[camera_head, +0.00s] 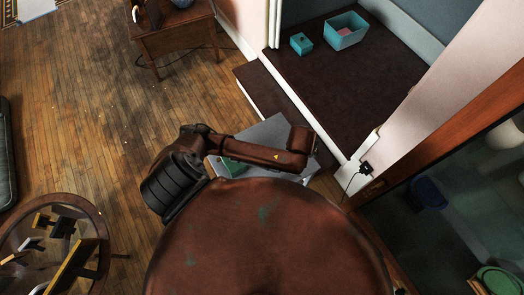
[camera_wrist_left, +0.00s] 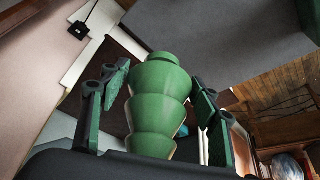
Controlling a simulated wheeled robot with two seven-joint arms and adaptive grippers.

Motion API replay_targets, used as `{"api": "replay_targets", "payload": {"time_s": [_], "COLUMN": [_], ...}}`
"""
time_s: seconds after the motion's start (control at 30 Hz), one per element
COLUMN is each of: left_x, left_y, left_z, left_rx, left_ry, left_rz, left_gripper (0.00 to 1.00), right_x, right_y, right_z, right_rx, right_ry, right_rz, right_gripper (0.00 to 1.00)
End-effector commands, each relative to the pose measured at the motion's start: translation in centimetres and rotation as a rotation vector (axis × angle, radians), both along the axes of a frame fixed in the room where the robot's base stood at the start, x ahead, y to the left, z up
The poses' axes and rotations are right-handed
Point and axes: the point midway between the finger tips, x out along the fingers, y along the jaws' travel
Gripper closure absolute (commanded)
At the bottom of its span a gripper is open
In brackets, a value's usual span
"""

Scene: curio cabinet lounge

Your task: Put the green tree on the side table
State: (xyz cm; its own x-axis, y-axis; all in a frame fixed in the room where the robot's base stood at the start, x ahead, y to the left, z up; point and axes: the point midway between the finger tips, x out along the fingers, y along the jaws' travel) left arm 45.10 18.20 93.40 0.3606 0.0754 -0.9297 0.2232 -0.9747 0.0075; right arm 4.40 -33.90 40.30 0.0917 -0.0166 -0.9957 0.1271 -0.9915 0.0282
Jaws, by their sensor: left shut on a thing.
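The green tree (camera_wrist_left: 160,95), a stack of tapering green tiers, stands between the fingers of my left gripper (camera_wrist_left: 160,82) in the left wrist view. The gripper is shut on it, with a finger on each side. In the head view my arm reaches over a grey surface (camera_head: 268,132); the left gripper cannot be made out clearly there. A small green patch (camera_head: 232,164) shows beside the arm, but I cannot tell what it is. A wooden table (camera_head: 175,34) stands at the top; I cannot tell whether it is the side table. My right gripper is out of view.
A round glass-topped table (camera_head: 104,243) with several frames stands at lower left. A teal open box (camera_head: 345,32) and a smaller teal box (camera_head: 301,43) sit on a dark floor behind a white edge. The wood floor (camera_head: 85,110) at left is mostly clear.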

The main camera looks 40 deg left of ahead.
Motion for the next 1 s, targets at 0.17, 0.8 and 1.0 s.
{"api": "replay_targets", "payload": {"time_s": [0.17,0.8,1.0], "left_x": [-4.3,-0.9,2.0], "left_y": [-1.6,2.1,4.2], "left_z": [-2.8,-7.6,-11.0], "left_rx": [0.002,0.019,0.016], "left_ry": [0.002,-0.015,-0.013], "left_rz": [0.074,0.128,0.127], "left_gripper": [0.78,0.78,0.78], "right_x": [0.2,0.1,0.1], "right_y": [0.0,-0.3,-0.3], "right_z": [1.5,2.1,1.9], "right_rx": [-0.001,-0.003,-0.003], "right_ry": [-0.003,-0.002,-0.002], "right_rz": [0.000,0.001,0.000], "right_gripper": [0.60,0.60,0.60]}}
